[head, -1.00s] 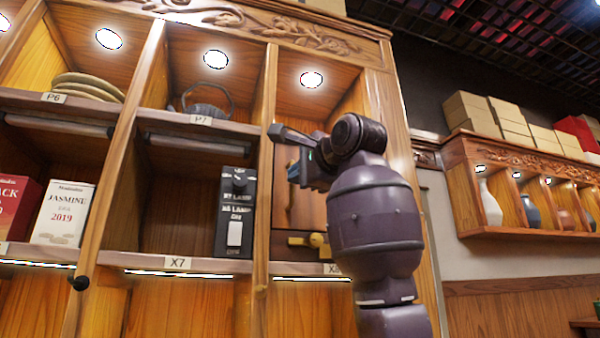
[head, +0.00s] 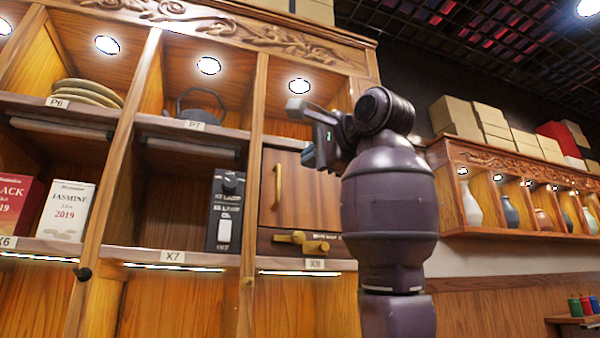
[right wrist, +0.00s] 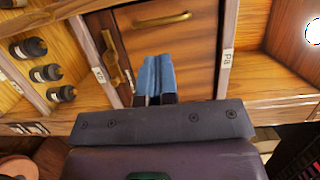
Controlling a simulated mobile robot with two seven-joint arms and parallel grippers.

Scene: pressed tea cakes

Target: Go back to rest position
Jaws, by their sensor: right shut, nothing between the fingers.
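My right gripper (head: 301,107) is raised in front of the upper right of the wooden cabinet (head: 128,115), with its arm below it. In the right wrist view its two blue fingers (right wrist: 157,76) are together with nothing between them. They point toward a wooden panel (right wrist: 145,40) with a brass handle (right wrist: 160,20). In the head view this panel (head: 305,190) sits closed in the right column, and the gripper is in front of its upper part, seemingly apart from it. My left gripper is not in view.
A black switch box (head: 226,210) stands in compartment X7, left of the panel. A teapot (head: 198,105) and stacked tea cakes (head: 85,92) sit on the upper shelf. A wall shelf with vases (head: 472,204) is at the right. Dark bottles (right wrist: 46,73) show in the wrist view.

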